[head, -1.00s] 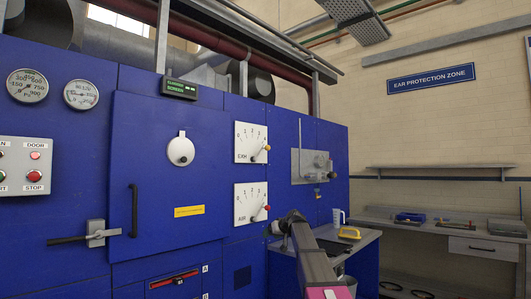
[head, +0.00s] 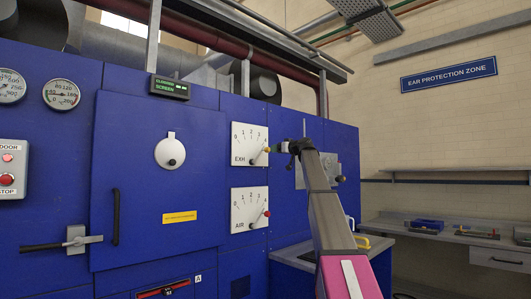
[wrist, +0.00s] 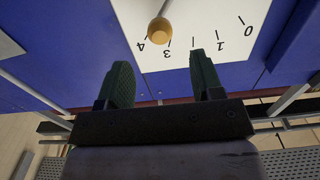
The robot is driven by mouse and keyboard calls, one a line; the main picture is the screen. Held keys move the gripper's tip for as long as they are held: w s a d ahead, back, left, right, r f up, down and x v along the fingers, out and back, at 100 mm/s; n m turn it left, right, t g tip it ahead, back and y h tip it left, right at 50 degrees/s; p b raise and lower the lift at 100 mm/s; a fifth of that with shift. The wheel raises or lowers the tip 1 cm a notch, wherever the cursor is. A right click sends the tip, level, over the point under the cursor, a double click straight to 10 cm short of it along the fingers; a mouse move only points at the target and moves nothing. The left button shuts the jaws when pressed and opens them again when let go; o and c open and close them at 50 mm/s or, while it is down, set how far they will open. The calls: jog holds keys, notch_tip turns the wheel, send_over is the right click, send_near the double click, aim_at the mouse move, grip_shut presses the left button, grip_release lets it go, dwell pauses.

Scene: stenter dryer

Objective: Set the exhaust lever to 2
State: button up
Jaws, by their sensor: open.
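The exhaust lever plate, marked EXH (head: 243,136), is a white panel with a 0 to 4 scale on the blue dryer front. Its lever has a yellowish knob (head: 267,149) and points to the right, near the 4 end. In the wrist view the knob (wrist: 159,29) is beside the 4 and 3 marks. My gripper (head: 295,147) is just right of the plate in the head view. In the wrist view my gripper (wrist: 160,62) is open and empty, its fingertips apart, with the knob just beyond the gap and no contact visible.
Below is the AIR plate (head: 243,202) with a red-knobbed lever (head: 266,213). A grey panel with fittings (head: 329,166) is on the dryer behind my arm. A side table (head: 292,254) stands lower right.

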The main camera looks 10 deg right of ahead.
aim_at(269, 150)
jog(key=x, duration=1)
grip_shut()
